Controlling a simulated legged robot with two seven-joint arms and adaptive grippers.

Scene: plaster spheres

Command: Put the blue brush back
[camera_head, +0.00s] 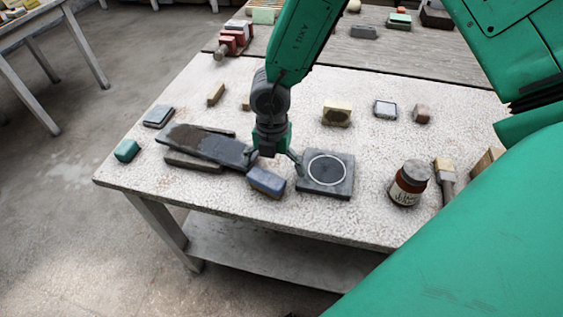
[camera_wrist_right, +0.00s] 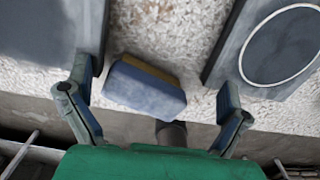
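The blue brush (camera_head: 267,181), a blue block with a tan layer along one side, lies near the front edge of the speckled table (camera_head: 225,198). A dark square plate with a white ring (camera_head: 342,185) lies just to its right, with a small gap between them. My right gripper (camera_head: 275,158) is open just above and behind the brush. In the right wrist view the brush (camera_wrist_right: 145,88) lies between the spread fingers (camera_wrist_right: 160,92), nearer the left one, with no visible grip on it. My left gripper is not in view.
Dark flat slabs (camera_head: 205,145) lie close to the left of the gripper. A brown jar (camera_head: 408,185) and a paintbrush (camera_head: 446,182) stand or lie at the right. Small blocks, including a yellow one (camera_head: 337,112), are farther back. The table's front edge is close.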

